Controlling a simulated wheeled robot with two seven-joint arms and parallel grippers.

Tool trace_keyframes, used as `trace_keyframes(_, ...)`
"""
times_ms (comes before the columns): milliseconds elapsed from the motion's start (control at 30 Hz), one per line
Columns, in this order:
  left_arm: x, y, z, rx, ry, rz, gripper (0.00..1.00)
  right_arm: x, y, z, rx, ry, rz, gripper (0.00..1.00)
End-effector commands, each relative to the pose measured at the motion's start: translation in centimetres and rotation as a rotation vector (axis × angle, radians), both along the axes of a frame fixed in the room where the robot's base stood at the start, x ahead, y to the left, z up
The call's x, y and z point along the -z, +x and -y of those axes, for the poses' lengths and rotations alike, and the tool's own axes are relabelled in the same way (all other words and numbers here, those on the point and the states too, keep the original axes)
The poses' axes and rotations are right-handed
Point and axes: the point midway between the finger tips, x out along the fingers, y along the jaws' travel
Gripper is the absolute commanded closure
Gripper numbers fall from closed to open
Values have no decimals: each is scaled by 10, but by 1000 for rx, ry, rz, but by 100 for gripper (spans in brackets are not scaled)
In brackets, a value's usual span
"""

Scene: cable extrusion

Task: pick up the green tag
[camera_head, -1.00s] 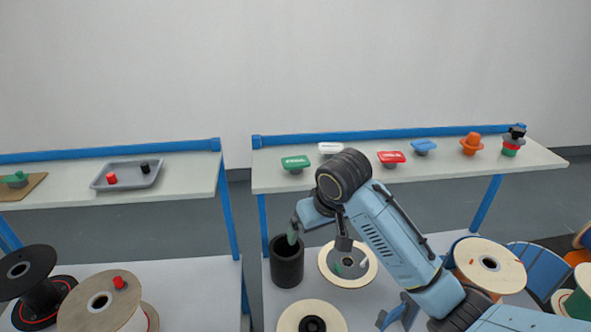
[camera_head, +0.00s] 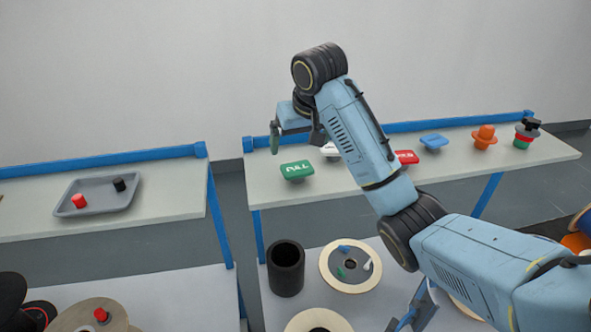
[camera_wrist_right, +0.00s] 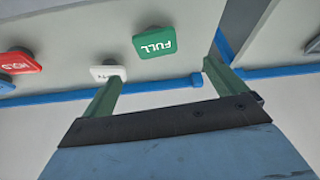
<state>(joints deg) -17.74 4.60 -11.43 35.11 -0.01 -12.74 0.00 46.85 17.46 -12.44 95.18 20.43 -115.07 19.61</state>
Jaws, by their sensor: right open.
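The green tag (camera_head: 297,170) marked FULL lies on the near left part of the right shelf top. In the right wrist view the green tag (camera_wrist_right: 157,42) shows beyond the fingertips, roughly between their lines. My right gripper (camera_head: 275,140) is raised above and just left of the tag, apart from it. In the wrist view the right gripper (camera_wrist_right: 163,82) is open with nothing between its green fingers. My left gripper is not in view.
A white tag (camera_head: 330,149), partly hidden by my arm, a red tag (camera_head: 407,157) and a blue tag (camera_head: 434,141) stand along the shelf (camera_head: 265,193). An orange piece (camera_head: 484,137) and a stacked piece are farther right. A grey tray (camera_head: 98,193) sits on the left shelf.

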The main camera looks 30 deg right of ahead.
Motion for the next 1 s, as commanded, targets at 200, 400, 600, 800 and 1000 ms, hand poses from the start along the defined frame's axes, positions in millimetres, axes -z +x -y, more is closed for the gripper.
trace_keyframes(200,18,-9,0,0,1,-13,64,41,11,2,2,1,-14,4)
trace_keyframes(400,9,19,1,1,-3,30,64,57,20,4,3,-2,-12,4)
trace_keyframes(600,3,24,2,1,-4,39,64,72,25,7,4,-2,-14,4)
trace_keyframes(800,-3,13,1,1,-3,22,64,100,35,11,2,-1,-13,4)
trace_keyframes(1000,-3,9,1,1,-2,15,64,109,39,11,2,-1,-9,4)
